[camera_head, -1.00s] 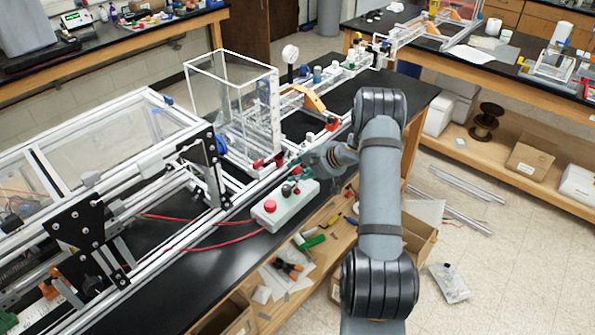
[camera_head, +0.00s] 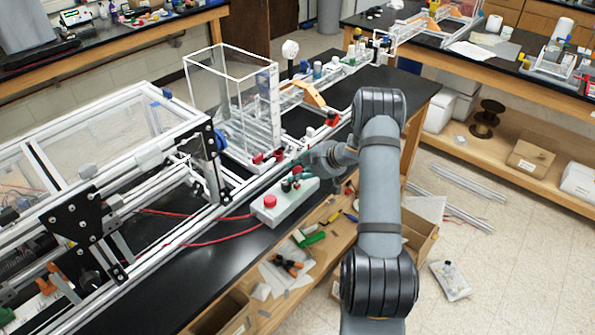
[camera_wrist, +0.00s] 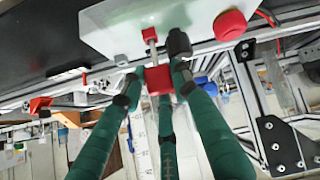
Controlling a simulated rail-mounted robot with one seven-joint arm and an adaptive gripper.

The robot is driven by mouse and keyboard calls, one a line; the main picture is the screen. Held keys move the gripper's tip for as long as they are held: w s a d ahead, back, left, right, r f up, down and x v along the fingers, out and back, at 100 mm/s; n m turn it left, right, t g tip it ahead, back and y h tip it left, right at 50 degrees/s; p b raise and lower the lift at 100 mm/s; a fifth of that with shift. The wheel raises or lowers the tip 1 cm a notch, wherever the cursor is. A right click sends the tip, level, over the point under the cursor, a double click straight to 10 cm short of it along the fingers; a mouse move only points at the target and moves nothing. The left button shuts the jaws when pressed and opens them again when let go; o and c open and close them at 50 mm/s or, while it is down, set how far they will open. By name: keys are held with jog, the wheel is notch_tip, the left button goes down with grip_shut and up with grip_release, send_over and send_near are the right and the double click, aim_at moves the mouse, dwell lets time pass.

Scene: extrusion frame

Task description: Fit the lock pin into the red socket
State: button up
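The lock pin shows in the wrist view as a red block (camera_wrist: 159,80) with a thin metal shank. My gripper (camera_wrist: 156,77) has green fingers with dark tips, closed around the red block. The shank points at a small red socket (camera_wrist: 150,33) on a white box (camera_wrist: 115,28). The shank's end appears to meet the socket, but I cannot tell whether it is inside. In the head view, my gripper (camera_head: 297,177) is over the far end of the white box (camera_head: 292,207). The pin and socket are too small to separate clearly there.
A red round button (camera_head: 270,201) stands on the near end of the box; it also shows in the wrist view (camera_wrist: 230,25). An aluminium extrusion frame (camera_head: 185,236) runs alongside on the left. Red cables (camera_head: 215,245) lead from the box. A clear enclosure (camera_head: 232,95) stands behind.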

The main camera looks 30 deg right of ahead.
jog(key=o, duration=0.5)
jog(key=shift+f, duration=0.2)
jog(key=shift+s, duration=0.1)
jog(key=v, duration=1.2)
jog(key=shift+a, duration=0.1)
jog(key=x, duration=1.1)
jog(key=shift+r, duration=0.1)
